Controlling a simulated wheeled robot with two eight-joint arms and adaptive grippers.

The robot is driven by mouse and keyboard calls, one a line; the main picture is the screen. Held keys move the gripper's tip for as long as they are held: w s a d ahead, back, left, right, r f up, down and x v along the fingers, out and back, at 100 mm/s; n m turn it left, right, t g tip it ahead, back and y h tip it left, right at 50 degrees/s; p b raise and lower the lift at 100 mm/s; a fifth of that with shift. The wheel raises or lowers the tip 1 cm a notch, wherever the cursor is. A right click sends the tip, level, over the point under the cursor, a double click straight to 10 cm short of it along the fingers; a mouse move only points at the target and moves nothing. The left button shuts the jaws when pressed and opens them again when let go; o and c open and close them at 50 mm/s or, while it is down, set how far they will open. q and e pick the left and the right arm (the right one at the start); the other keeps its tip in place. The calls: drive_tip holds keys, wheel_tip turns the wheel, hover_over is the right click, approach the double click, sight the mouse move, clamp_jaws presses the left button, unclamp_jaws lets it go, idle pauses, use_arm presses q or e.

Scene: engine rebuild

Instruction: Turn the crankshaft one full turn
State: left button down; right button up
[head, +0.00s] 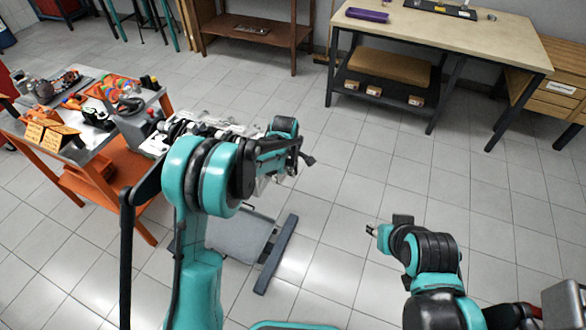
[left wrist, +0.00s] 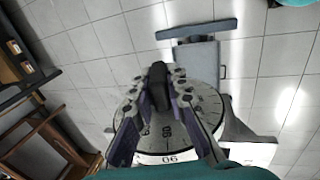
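The crankshaft end carries a pale round degree wheel (left wrist: 150,144) with printed numbers, seen in the left wrist view. A black handle (left wrist: 158,88) stands in front of the wheel. My left gripper (left wrist: 160,78) has its two fingers closed in on either side of this handle and appears to hold it. In the head view my left gripper (head: 292,150) is at the right end of the grey engine (head: 207,126), and my arm hides much of the engine. My right gripper (head: 378,231) is away from the engine at the lower right; its fingers are too small to judge.
The engine is above a grey floor stand (head: 238,240). An orange cart (head: 130,180) with tools and parts is at the left. A workbench (head: 460,32) stands at the back right, and a brown shelf (head: 262,32) by the wall. Tiled floor right of the engine is clear.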

use_arm(q)
drive_tip(key=shift+g, duration=0.3)
drive_tip(key=shift+w+g+y+p, duration=0.15)
drive_tip(key=shift+g+y+p, duration=0.25)
drive_tip(key=shift+g, duration=0.8)
drive_tip(key=shift+g+y, duration=0.6)
drive_tip(key=shift+g, duration=1.1)
drive_tip(key=c, duration=1.5)
unclamp_jaws()
drive_tip(key=v, duration=0.7)
drive_tip(key=shift+w+r, duration=0.15)
